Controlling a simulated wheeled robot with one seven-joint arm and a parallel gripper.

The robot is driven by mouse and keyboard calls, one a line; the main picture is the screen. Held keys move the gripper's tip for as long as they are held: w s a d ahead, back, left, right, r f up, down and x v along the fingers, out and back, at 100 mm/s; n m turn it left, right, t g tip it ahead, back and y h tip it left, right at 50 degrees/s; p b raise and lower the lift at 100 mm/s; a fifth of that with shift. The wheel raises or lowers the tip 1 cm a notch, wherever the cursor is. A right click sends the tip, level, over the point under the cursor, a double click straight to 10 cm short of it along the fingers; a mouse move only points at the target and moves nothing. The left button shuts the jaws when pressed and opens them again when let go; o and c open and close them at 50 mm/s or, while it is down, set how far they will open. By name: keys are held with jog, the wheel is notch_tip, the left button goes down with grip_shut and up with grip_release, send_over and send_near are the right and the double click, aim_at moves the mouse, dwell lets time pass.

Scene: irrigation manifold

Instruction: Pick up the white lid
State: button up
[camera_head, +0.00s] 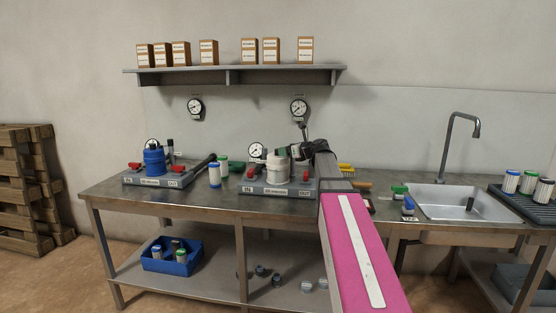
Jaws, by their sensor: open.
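A white canister-like housing (277,175) stands upright on the right grey manifold base (262,189) on the workbench. Its rounded white top (274,159) looks like the white lid, but the seam between lid and body is too small to make out. My gripper (282,152) is just above and to the right of this top, reaching in from the right. It is open, with nothing visibly held. I cannot tell whether its fingers touch the lid. The gripper partly hides the top's right side.
A blue housing (154,160) stands on the left manifold base (158,181). Green- and blue-capped filters (215,175) stand between the bases. A pressure gauge (256,150) is close behind the white housing. A sink (462,202) is at right; a shelf (240,69) with boxes hangs above.

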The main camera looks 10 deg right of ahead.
jog(key=x, duration=0.4)
jog(key=shift+w+a, duration=0.2)
jog(key=shift+a, duration=0.2)
jog(key=c, duration=1.1)
jog(key=shift+o, duration=0.2)
jog(key=shift+r, duration=0.15)
